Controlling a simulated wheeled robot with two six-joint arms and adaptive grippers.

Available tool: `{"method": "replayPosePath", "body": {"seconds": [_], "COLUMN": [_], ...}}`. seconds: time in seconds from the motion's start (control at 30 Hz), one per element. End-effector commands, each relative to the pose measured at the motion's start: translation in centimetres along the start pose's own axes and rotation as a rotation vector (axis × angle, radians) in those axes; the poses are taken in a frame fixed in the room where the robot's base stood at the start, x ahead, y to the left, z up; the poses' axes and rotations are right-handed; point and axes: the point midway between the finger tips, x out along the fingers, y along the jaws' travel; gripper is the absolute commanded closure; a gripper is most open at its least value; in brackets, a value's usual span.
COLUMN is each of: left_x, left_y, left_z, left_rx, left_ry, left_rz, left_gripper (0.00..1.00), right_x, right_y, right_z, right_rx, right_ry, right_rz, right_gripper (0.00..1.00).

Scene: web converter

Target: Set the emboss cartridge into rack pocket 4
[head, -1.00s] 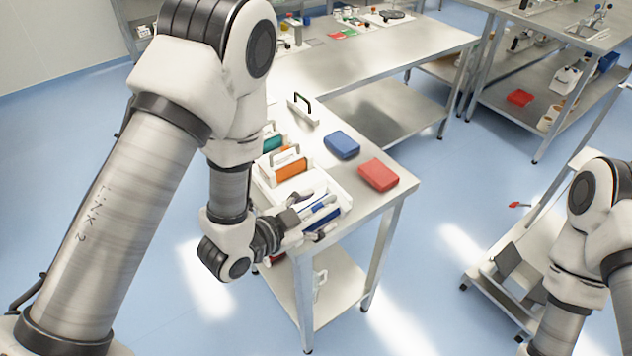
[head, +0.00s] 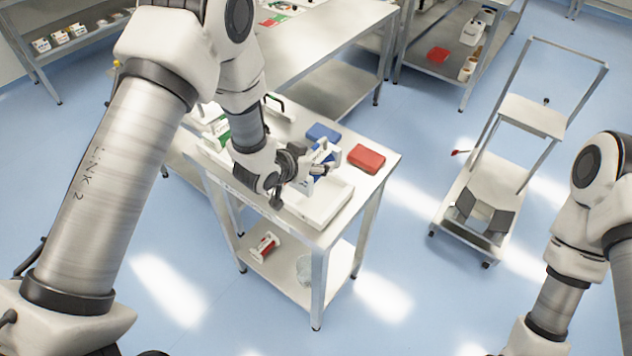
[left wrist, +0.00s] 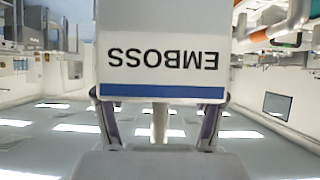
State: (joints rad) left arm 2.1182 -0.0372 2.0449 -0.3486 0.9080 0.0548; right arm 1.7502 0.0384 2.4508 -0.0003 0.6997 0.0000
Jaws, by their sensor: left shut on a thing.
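The emboss cartridge (head: 322,156) is white with a blue part. My left gripper (head: 303,167) is shut on it and holds it over the near table, by the white tray. In the left wrist view the cartridge's white face (left wrist: 160,45) fills the top middle, with the word EMBOSS upside down and a blue stripe. The gripper's two fingers (left wrist: 158,122) flank its lower edge. My left arm covers much of the table's left part, where a green cartridge (head: 223,136) partly shows. Rack pocket 4 cannot be made out. My right gripper is out of view.
The white tray (head: 338,204) at the table's near end has a bare floor where it shows. A blue box (head: 323,132) and a red box (head: 366,158) lie behind it. The lower shelf holds a red-and-white spool-like thing (head: 264,247). A cart (head: 478,205) stands to the right.

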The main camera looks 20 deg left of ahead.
Motion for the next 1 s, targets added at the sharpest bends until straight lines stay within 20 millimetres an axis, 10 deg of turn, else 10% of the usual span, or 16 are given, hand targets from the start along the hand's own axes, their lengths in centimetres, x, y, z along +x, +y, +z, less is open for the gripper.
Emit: {"method": "replayPosePath", "body": {"seconds": [1.0], "left_x": [3.3], "left_y": [0.1], "left_z": [4.8], "left_rx": [0.003], "left_ry": [0.001], "left_rz": [0.000], "left_gripper": [0.89], "right_x": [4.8], "right_y": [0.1], "right_z": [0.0], "right_rx": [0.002], "right_ry": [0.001], "right_rz": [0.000], "right_gripper": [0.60]}}
